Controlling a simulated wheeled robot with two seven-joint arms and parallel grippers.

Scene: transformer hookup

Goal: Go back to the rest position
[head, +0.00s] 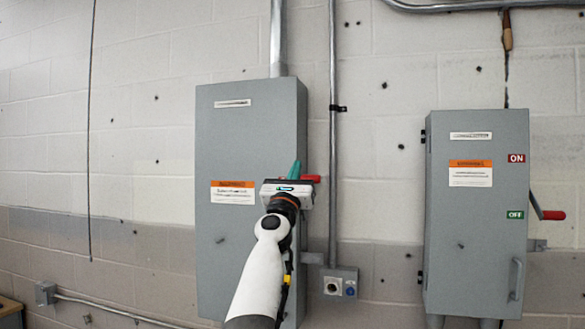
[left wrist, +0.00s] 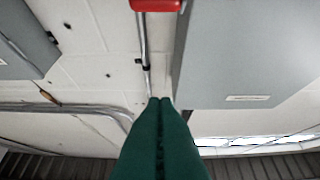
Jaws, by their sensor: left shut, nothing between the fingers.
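My left gripper (head: 295,168) is in front of the right part of the left grey electrical box (head: 235,135). Its green fingers are together with nothing between them. In the left wrist view the shut fingers (left wrist: 165,101) fill the lower middle. A red grip (head: 312,178) shows just right of the gripper, partly hidden behind it. A red piece also shows at the top edge of the left wrist view (left wrist: 155,4), apart from the fingertips. My right gripper is in neither view.
A second grey box (head: 470,230) on the right has ON and OFF labels and a red-ended lever (head: 553,215). A vertical conduit (head: 333,130) runs between the boxes down to an outlet box (head: 340,283). Bare block wall lies left of the left box.

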